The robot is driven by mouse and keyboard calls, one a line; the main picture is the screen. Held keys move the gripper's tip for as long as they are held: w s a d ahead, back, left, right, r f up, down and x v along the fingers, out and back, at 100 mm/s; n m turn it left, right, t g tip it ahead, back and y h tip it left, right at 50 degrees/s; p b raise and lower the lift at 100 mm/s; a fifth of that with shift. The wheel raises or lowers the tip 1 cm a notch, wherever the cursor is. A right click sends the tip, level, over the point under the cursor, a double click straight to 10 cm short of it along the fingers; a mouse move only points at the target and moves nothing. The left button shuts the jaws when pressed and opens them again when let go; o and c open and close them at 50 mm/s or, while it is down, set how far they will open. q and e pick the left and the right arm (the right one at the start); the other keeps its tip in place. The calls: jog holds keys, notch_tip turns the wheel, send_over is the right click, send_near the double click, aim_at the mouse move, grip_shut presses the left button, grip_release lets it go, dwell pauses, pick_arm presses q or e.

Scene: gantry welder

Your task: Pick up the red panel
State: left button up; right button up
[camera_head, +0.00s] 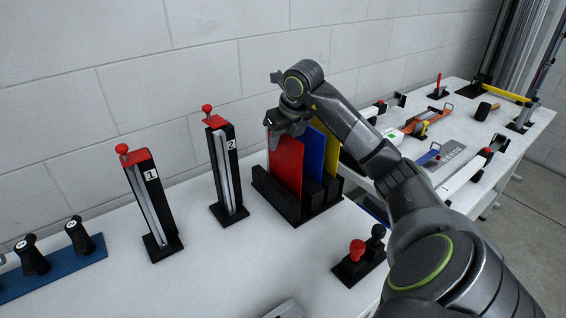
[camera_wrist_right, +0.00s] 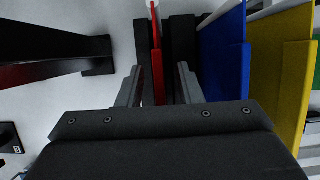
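The red panel (camera_head: 286,165) stands upright in the leftmost slot of a black rack (camera_head: 267,187). A blue panel (camera_head: 317,150) and a yellow panel (camera_head: 333,148) stand beside it to the right. My right gripper (camera_head: 288,124) is at the top of the red panel, pointing down. In the right wrist view the red panel (camera_wrist_right: 157,65) shows edge-on between the two fingers of the right gripper (camera_wrist_right: 158,85), with gaps on both sides. The fingers are open around it. My left gripper is in neither view.
Black posts numbered 1 (camera_head: 152,205) and 2 (camera_head: 226,170) with red tops stand left of the rack. A red and black knob box (camera_head: 357,262) is in front. A second table (camera_head: 525,135) with tools lies right. The wall (camera_head: 110,90) is behind.

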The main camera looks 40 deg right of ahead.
jog(key=shift+w+f, duration=0.1)
jog(key=shift+f, duration=0.25)
jog(key=shift+c, duration=0.4)
grip_shut()
jog(key=shift+r, duration=0.15)
